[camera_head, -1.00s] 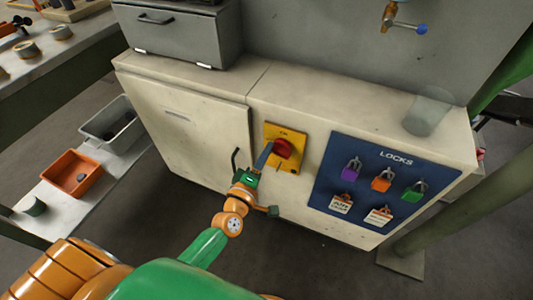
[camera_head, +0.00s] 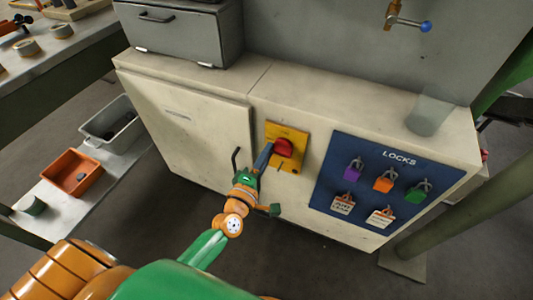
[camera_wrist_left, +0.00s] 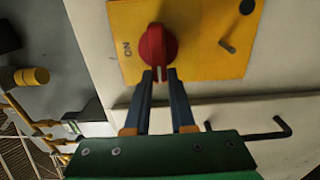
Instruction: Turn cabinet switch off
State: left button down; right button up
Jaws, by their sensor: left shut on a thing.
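The cabinet switch is a red knob (camera_head: 284,147) on a yellow plate (camera_head: 299,136) on the front of the beige cabinet (camera_head: 210,135). My left gripper (camera_head: 267,153) reaches it from the lower left. In the left wrist view, the red knob (camera_wrist_left: 156,42) has its narrow grip between the tips of the two dark fingers (camera_wrist_left: 160,75), which are shut on it. The letters "ON" show on the yellow plate (camera_wrist_left: 200,65) left of the knob. The fingers partly hide the knob's lower end. My right gripper is not in view.
Right of the switch is a blue LOCKS board (camera_head: 399,158) with several padlocks and tags. A bent black handle (camera_head: 236,160) sticks out from the cabinet door to the left. An orange bin (camera_head: 73,172) and a grey bin (camera_head: 112,122) stand on a low shelf at left.

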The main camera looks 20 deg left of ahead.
pick_arm(q)
jog(key=c, duration=0.8)
grip_release()
jog(key=shift+w+d, duration=0.1)
jog(key=shift+o, duration=0.2)
jog(key=s, duration=0.7)
